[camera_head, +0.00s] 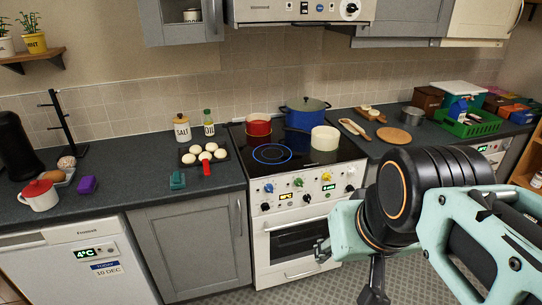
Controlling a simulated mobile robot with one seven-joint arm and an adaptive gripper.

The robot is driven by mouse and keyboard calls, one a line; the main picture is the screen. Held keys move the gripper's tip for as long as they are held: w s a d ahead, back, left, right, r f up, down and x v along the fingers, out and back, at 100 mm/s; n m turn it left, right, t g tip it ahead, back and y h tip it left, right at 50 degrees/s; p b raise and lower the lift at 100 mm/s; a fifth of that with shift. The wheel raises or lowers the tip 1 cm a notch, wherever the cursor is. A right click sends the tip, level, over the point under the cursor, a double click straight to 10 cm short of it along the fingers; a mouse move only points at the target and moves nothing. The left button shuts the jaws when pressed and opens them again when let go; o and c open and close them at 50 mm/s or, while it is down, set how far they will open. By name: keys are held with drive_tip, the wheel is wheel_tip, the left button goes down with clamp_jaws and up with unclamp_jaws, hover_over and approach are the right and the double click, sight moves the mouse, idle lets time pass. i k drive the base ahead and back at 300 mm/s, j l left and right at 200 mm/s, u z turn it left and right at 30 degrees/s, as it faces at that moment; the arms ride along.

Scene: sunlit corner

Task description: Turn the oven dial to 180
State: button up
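The white oven (283,243) stands under the black hob in the middle of the counter run. Its front panel carries several dials, among them a blue one (268,187), a green one (298,182), a yellow one (326,176) and black ones such as the middle lower dial (307,198). A yellow display (285,196) and a green display (328,187) sit between them. The dial markings are too small to read. My gripper (348,272) is low, in front of the oven's right side, below the dials and apart from them. Its dark fingers look spread and empty.
A red pot (258,125), a blue pot (305,113) and a cream pot (324,138) stand on the hob. A tray of pale round items (204,153) lies left of it. The grey floor (240,296) before the oven is clear. My arm covers the cabinets at right.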

sight(265, 207)
drive_tip(key=l+u, duration=0.25)
drive_tip(key=l, duration=0.6)
drive_tip(key=l+u, duration=0.25)
drive_tip(key=l, duration=0.65)
